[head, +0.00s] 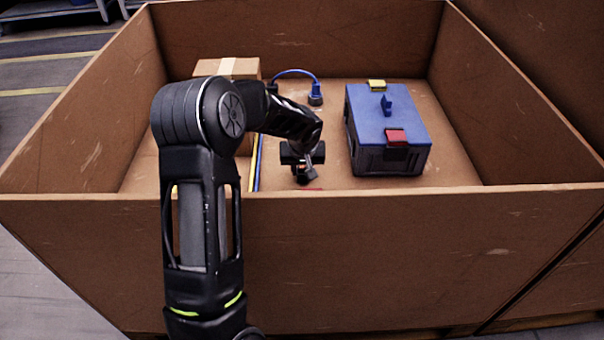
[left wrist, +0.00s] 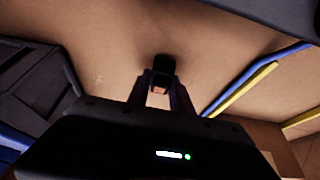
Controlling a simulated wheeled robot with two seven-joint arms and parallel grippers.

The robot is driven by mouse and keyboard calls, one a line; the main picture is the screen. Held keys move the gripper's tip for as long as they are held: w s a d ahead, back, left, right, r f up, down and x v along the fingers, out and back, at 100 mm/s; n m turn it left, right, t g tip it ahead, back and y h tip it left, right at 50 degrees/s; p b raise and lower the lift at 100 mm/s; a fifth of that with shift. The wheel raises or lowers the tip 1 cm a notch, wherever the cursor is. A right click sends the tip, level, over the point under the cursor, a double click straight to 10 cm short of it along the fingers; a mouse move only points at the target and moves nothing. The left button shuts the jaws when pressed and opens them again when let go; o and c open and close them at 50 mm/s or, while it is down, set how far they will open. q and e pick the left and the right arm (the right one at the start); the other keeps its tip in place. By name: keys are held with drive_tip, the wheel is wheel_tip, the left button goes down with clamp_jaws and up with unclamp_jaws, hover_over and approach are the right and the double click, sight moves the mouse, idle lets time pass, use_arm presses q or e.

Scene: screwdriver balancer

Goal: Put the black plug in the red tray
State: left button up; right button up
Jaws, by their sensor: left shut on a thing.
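My left gripper (head: 302,172) is inside the large cardboard bin, over its floor between a brown box and a blue-lidded case. It is shut on the black plug (left wrist: 162,68), a small dark piece between the fingertips in the left wrist view. The plug hangs at the gripper in the head view (head: 308,177), partly hidden by the fingers. A thin red sliver (head: 313,189) shows just above the bin's front wall below the gripper; I cannot tell if it is the red tray, as the wall hides the rest. My right gripper is not in view.
The blue-lidded case (head: 413,112) stands right of the gripper, with red and yellow pieces on its edges. A brown carton (head: 228,68) stands at the back left. A blue cable (head: 295,72) lies behind. Blue and yellow strips (left wrist: 243,88) lie on the floor. The front wall (head: 400,255) is high.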

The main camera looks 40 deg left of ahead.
sight(302, 167)
use_arm(q)
clamp_jaws()
